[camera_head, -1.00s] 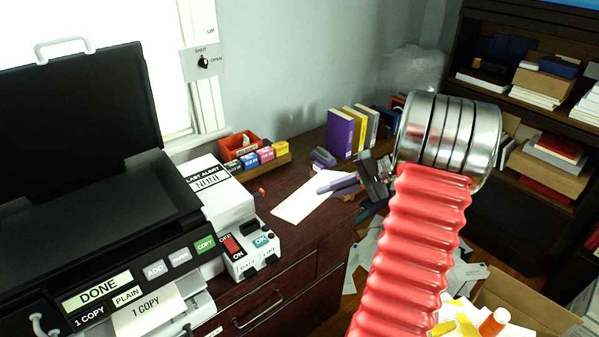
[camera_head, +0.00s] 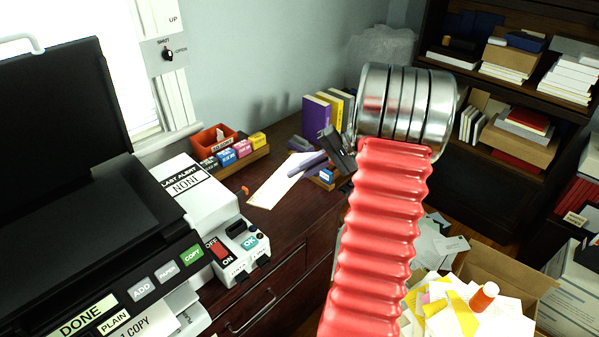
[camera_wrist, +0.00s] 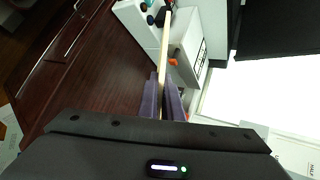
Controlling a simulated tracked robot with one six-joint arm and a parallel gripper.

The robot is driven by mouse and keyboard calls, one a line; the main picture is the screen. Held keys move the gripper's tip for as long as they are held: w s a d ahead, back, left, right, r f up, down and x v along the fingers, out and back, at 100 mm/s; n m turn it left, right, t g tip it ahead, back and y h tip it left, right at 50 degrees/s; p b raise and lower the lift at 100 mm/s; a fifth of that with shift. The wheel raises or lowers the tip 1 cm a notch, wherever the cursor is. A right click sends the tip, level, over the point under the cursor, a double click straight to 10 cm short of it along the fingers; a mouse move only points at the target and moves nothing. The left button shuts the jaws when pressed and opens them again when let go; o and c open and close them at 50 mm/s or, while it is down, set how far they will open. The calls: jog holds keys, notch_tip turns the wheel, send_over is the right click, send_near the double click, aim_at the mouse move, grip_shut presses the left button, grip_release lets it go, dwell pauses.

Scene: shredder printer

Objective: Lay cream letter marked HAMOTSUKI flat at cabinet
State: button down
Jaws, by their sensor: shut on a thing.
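The cream letter (camera_head: 274,188) is over the dark wooden cabinet top (camera_head: 262,222), right of the printer. No marking on it is readable from here. My gripper (camera_head: 300,168) has purple fingers shut on its far right end. In the wrist view the letter (camera_wrist: 166,45) shows edge-on as a thin strip between the fingers (camera_wrist: 163,92). I cannot tell whether it touches the cabinet top. My red arm hides part of the area right of the gripper.
The printer (camera_head: 90,230) and a white switch box (camera_head: 232,250) stand left of the letter. An orange tray (camera_head: 212,140) and several coloured ink boxes (camera_head: 240,150) are behind. Purple and yellow binders (camera_head: 318,118) stand at the back. A box of papers (camera_head: 520,285) is on the floor.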

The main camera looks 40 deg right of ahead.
notch_tip(320, 180, down, 8)
jog(key=shift+f, duration=0.25)
dwell(1.0)
jog(key=c, duration=1.9)
grip_release()
jog(key=shift+o, duration=0.2)
jog(key=v, duration=1.3)
jog(key=shift+s+d, duration=0.25)
jog(key=shift+r, duration=0.15)
